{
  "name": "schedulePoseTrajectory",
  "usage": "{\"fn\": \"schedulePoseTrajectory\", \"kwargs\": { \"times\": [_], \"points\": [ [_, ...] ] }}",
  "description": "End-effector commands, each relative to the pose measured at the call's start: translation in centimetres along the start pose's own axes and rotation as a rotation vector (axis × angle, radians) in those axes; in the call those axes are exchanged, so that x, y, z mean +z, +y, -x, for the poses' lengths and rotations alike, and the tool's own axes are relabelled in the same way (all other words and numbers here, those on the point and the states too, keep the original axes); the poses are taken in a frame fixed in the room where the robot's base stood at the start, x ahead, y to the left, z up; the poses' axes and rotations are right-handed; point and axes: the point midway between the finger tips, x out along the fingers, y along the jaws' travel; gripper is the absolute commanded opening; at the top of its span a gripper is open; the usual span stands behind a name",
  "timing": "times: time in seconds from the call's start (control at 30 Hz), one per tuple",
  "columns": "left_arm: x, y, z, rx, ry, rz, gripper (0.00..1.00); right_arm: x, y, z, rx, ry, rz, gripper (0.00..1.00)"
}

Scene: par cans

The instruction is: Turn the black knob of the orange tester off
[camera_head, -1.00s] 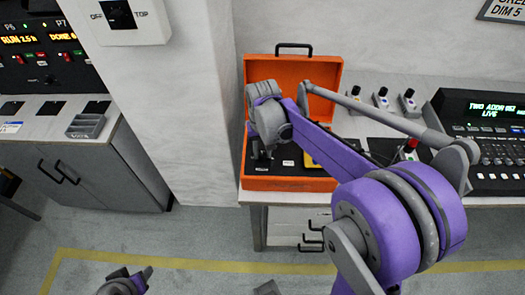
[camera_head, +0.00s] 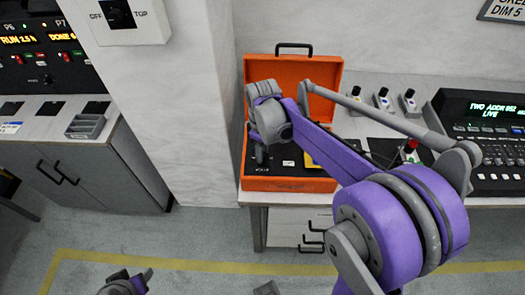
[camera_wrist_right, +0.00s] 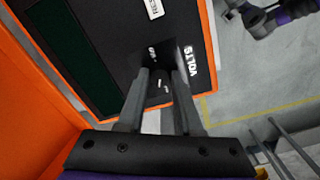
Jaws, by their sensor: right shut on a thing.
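The orange tester (camera_head: 290,185) is an open orange case with a black panel, standing on the bench in the head view. Its panel (camera_wrist_right: 95,35) also shows in the right wrist view, with white labels, one reading VOLTS (camera_wrist_right: 189,57). My right gripper (camera_head: 260,158) points down at the left part of the panel. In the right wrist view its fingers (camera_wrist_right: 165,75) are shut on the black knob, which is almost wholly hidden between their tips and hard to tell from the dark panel. My left gripper (camera_head: 140,280) is low at the bottom left, away from the tester.
The raised orange lid stands behind the panel. A white pillar (camera_head: 190,110) rises just left of the tester. Small devices (camera_head: 382,98) and a lighting console (camera_head: 490,150) are to the right. The floor in front is mostly clear.

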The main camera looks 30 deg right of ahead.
Motion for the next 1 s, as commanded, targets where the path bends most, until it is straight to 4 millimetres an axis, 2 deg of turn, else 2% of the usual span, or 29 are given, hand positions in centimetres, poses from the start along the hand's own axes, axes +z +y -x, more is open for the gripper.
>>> {"fn": "schedulePoseTrajectory", "kwargs": {
  "times": [0.2, 0.5, 1.0],
  "points": [
    [0.03, 0.0, -0.04, 0.0, 0.0, 0.0, 0.5, -0.02, 0.04, 0.04, 0.001, 0.001, 0.185, 0.0],
    [0.05, 0.0, -0.07, 0.0, 0.0, 0.0, 0.5, -0.02, 0.04, 0.04, 0.001, 0.0, 0.367, 0.0],
    [0.06, 0.0, -0.08, 0.0, 0.0, 0.0, 0.5, -0.02, 0.04, 0.04, 0.001, 0.0, 0.454, 0.0]
  ]
}}
